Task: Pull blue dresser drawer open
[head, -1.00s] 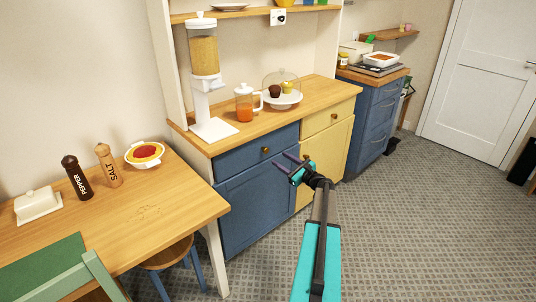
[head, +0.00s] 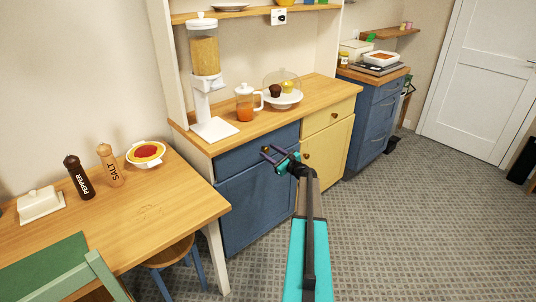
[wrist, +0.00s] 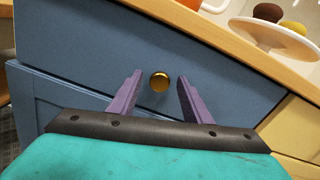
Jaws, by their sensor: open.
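The blue dresser drawer (head: 240,155) is at the top of the blue section, under the wooden counter, and looks shut. Its round brass knob (wrist: 159,82) shows in the wrist view, ahead of and between my two purple fingers. My gripper (head: 268,151) is open in front of the drawer, with its fingers either side of the knob in the picture. The wrist view also shows my gripper (wrist: 158,88) and the drawer face (wrist: 85,45). I cannot tell whether the fingertips reach past the knob. In the head view the gripper partly covers the knob.
A blue cupboard door (head: 255,205) is below the drawer, and a yellow drawer (head: 328,116) and door are to its right. A dispenser (head: 206,85), jug (head: 245,103) and cake stand (head: 283,98) stand on the counter. A wooden table (head: 150,215) is at left.

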